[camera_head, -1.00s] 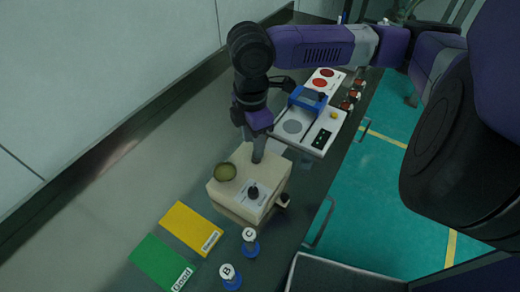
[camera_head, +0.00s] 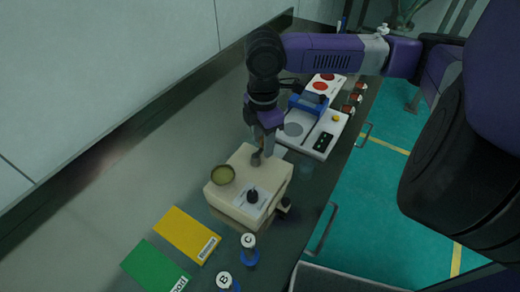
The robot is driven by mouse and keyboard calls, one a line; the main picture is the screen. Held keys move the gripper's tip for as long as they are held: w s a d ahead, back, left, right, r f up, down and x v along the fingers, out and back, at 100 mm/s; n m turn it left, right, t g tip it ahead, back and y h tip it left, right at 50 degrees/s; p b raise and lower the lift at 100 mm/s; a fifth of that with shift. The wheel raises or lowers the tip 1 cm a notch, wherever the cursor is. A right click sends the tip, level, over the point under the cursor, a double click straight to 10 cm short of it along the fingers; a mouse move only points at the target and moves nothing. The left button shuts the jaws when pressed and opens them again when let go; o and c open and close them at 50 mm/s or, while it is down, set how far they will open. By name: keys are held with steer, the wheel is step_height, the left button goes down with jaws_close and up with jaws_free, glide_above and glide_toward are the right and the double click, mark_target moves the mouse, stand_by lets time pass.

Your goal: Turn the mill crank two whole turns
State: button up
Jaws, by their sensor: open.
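The mill is a cream box (camera_head: 228,201) on the bench, with an olive round bowl (camera_head: 222,175) on top and a black knob (camera_head: 252,196) on a pale plate. A dark part (camera_head: 284,206) sticks out of its right side. I cannot tell for sure which part is the crank. A small grey piece (camera_head: 256,158) stands at the mill's back edge. My gripper (camera_head: 264,150) points down right over that back edge, close to the grey piece. It is open, but its fingers are small and dark, and I cannot tell whether they touch the piece.
The bench on the left is clear.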

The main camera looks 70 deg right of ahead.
steer(key=c, duration=0.9)
steer(key=shift+s, duration=0.1)
steer(key=shift+c, duration=0.2)
steer(key=shift+s+a, duration=0.4)
steer(key=shift+s, duration=0.3)
jaws_close()
steer(key=shift+s, duration=0.1)
